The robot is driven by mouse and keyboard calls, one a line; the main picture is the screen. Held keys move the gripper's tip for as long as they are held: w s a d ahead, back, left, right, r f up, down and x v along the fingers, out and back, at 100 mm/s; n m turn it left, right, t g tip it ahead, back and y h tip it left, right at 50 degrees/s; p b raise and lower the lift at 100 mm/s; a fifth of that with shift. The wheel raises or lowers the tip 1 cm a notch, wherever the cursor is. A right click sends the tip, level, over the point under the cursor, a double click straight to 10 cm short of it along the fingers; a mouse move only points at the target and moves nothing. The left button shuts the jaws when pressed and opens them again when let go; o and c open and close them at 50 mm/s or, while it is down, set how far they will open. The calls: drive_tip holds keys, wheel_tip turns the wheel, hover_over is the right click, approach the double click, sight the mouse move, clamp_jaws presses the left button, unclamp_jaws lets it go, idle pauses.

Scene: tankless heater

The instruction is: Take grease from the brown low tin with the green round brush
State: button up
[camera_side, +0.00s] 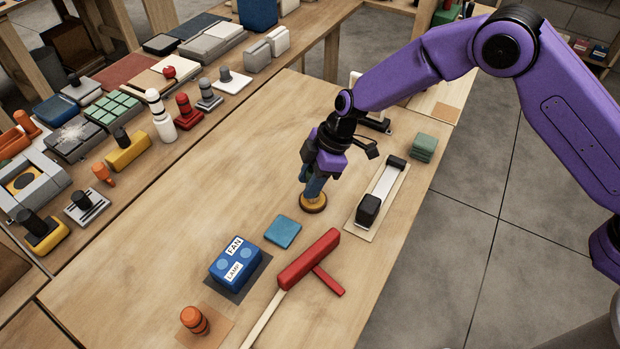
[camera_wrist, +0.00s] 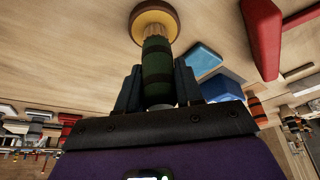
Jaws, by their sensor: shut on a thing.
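The brown low tin (camera_side: 313,204), a small round yellow-brown dish, stands on the wooden table in the side view. It also shows at the top of the wrist view (camera_wrist: 152,10). My gripper (camera_side: 314,184) points down just above the tin, shut on the green round brush (camera_wrist: 157,65). The brush has a dark green handle with darker bands, and its tan bristles point down to the tin. The bristle end overlaps the tin in the wrist view; how deep it sits, and any grease, I cannot tell. In the side view my fingers largely hide the brush.
A flat blue pad (camera_side: 282,232), a blue box labelled FAN and LAMP (camera_side: 233,268) and a red T-shaped tool (camera_side: 309,259) lie nearer the front. A black-and-white device (camera_side: 381,192) lies right of the tin. The table left of the tin is clear.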

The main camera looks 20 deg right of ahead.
drive_tip(key=shift+r, duration=3.4)
